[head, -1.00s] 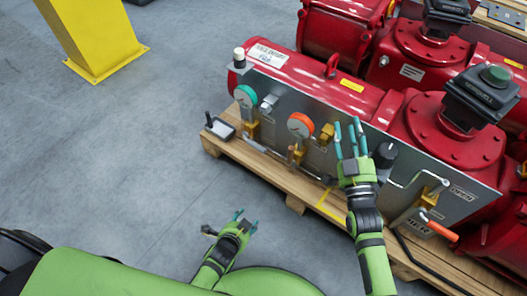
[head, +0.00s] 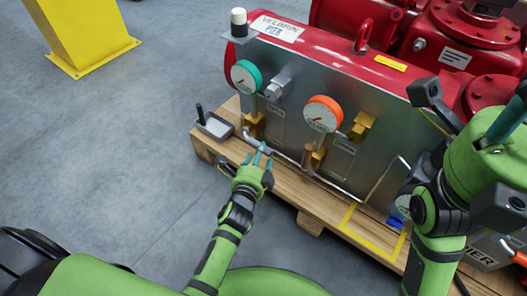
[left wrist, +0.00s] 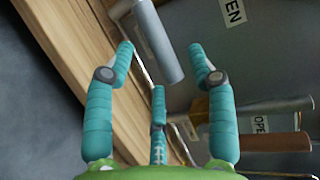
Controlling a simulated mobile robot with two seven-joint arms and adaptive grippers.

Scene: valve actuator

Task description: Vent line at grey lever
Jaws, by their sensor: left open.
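The grey lever (left wrist: 158,42) is a plain grey cylinder in the left wrist view, lying between and just beyond my left gripper's fingers. In the head view the grey lever (head: 250,136) hangs below the brass valve (head: 254,120) under the green-rimmed gauge (head: 246,77). My left gripper (head: 259,157) is open, its teal fingertips close to the lever; in the left wrist view the gripper (left wrist: 160,62) spreads around the lever's lower end, with no clear contact. My right gripper (head: 506,122) is partly visible at the right edge, high in the foreground; its finger state is unclear.
A copper-brown lever (head: 307,157) hangs under the orange-rimmed gauge (head: 323,113); it also shows in the left wrist view (left wrist: 275,142). A small tray (head: 214,125) sits at the pallet's (head: 290,190) left end. A yellow post (head: 82,35) stands on open floor.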

